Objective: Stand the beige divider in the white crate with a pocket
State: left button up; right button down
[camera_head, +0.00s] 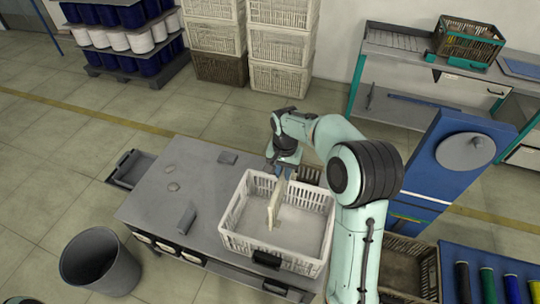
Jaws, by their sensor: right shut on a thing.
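The white crate (320,229) stands on the right part of the grey table, with slotted walls and a dark patch on its near wall. The beige divider (275,205) is upright inside the crate, left of its middle. My right gripper (280,174) is shut on the top far end of the divider, above the crate's far wall. Whether the divider's lower edge touches the crate floor, I cannot tell. A pocket is too small to make out. My left gripper is not in view.
The grey table (185,160) also holds a small dark block (187,217), a flat dark piece (228,157) and small grey lumps. A grey bin (100,262) stands on the floor at the left. A brown crate (408,262) stands right of the table.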

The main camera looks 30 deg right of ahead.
aim_at(284, 186)
jog(key=shift+f, duration=0.15)
jog(key=shift+s+f, duration=0.1)
jog(key=shift+f, duration=0.05)
notch_tip(284, 186, down, 7)
jog(key=shift+s+r+b, duration=0.1)
jog(key=shift+s+b, duration=0.05)
jog(key=shift+b, duration=0.35)
jog(key=shift+s+r, duration=0.1)
jog(key=shift+r, duration=0.15)
jog(key=shift+w, duration=0.5)
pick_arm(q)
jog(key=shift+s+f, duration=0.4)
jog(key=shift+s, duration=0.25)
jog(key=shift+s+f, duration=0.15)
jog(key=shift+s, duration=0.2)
pick_arm(e)
jog(key=shift+s, duration=0.4)
jog(key=shift+w+f, duration=0.1)
